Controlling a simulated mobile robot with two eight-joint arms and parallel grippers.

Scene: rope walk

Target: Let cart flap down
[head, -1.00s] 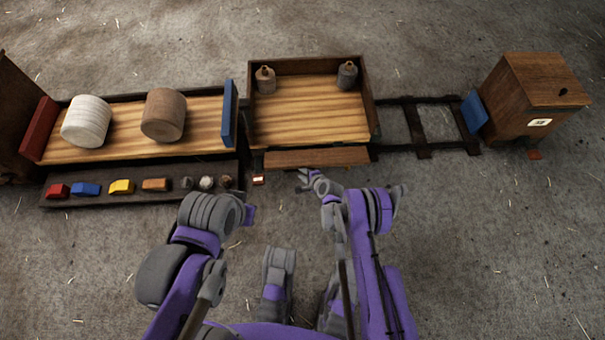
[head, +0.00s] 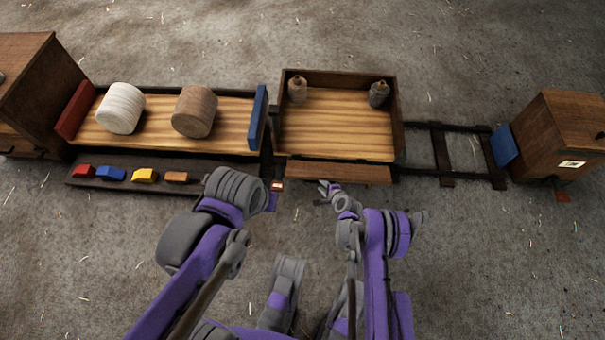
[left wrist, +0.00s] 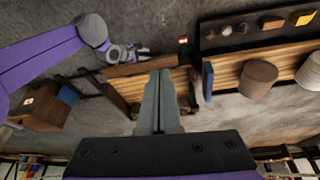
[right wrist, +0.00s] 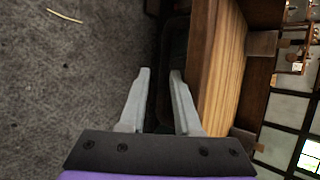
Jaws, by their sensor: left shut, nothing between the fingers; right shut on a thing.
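The wooden cart (head: 340,120) stands on the rails in the middle of the head view. Its brown flap (head: 345,173) runs along the near side, below the cart floor; its exact tilt is hard to tell. My right gripper (head: 324,188) is at the flap's near edge, left of its middle. In the right wrist view its fingers (right wrist: 161,75) stand a little apart with a dark edge between them, shut on the flap. The left wrist view also shows the flap (left wrist: 150,66). My left gripper (left wrist: 160,72) is shut and empty, apart from the cart.
Two small bottles (head: 298,90) (head: 379,93) stand at the cart's back corners. Left is a bed with a white roll (head: 121,108), a brown roll (head: 194,111) and a blue end board (head: 258,118). Coloured blocks (head: 110,174) lie on a front ledge. A wooden box (head: 560,135) stands right.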

